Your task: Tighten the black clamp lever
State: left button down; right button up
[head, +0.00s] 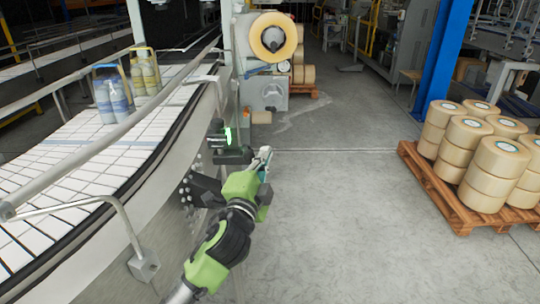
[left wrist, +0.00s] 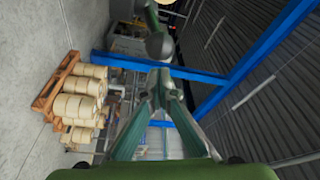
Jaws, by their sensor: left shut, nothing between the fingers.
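In the left wrist view, a dark lever with a rounded knob (left wrist: 159,46) sits just beyond my left fingertips (left wrist: 160,80), its stalk running up out of the picture. It looks like the black clamp lever. In the head view, a dark lever-like part (head: 232,156) juts from the conveyor's side below a small green light. My left gripper (head: 264,157) is beside its right end, shut and empty. I cannot tell whether the fingers touch the knob. My right gripper is in neither view.
The curved conveyor (head: 90,160) runs along the left, carrying bottle packs (head: 110,98). A tape roll (head: 273,37) is mounted on a machine ahead. A wooden pallet (head: 440,193) with stacked rolls stands at the right, near a blue post (head: 440,55). The floor between is clear.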

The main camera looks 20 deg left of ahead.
aim_at(250, 155)
pick_arm(q)
jog(key=shift+s+a+f, duration=0.15)
jog(key=shift+s+a, duration=0.05)
jog(key=shift+a, duration=0.2)
jog(key=shift+s+a+f, duration=0.1)
jog(key=shift+s+a, duration=0.1)
jog(key=shift+a, duration=0.2)
jog(key=shift+s+a+m+h+p, duration=0.35)
jog(key=shift+a+h+p, duration=0.15)
jog(key=shift+a+h, duration=0.1)
jog(key=shift+s+a+m+h+p, duration=0.3)
jog(key=shift+a+h+p, duration=0.2)
jog(key=shift+h, duration=0.1)
